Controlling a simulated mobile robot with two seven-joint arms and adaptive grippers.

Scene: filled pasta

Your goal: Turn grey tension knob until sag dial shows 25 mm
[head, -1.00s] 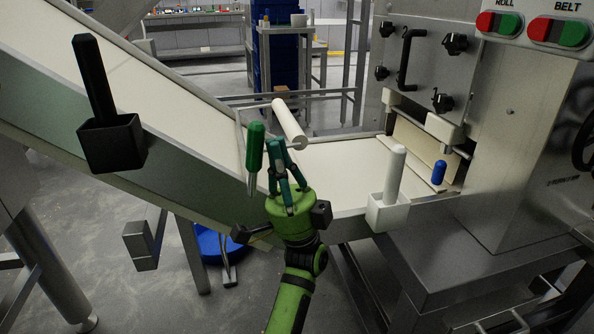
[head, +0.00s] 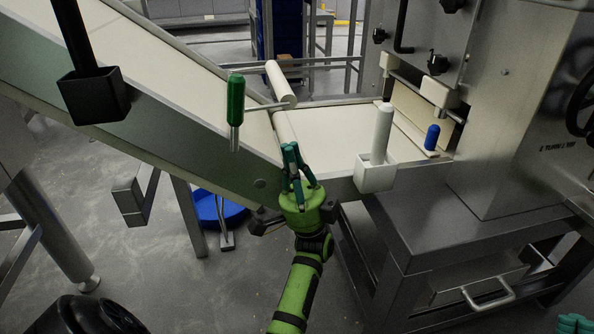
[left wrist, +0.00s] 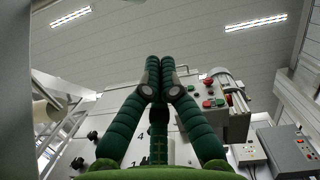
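My left gripper (head: 293,148) is in the middle of the head view, in front of where the sloping belt meets the flat one. Its green fingers converge, and in the left wrist view (left wrist: 160,62) the tips meet with nothing visible between them. A small round grey fitting (head: 260,183) is on the conveyor's side plate, left of this gripper; I cannot tell whether it is the tension knob. I make out no sag dial in either view. Only a bit of my right gripper (head: 572,324) shows at the bottom right corner.
A green-handled tool (head: 236,90) is upright left of the gripper. A white holder (head: 375,176) is to the right and a black holder (head: 95,97) at far left. A white roller (head: 280,82) lies behind. Black knobs (head: 437,65) are on the steel machine.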

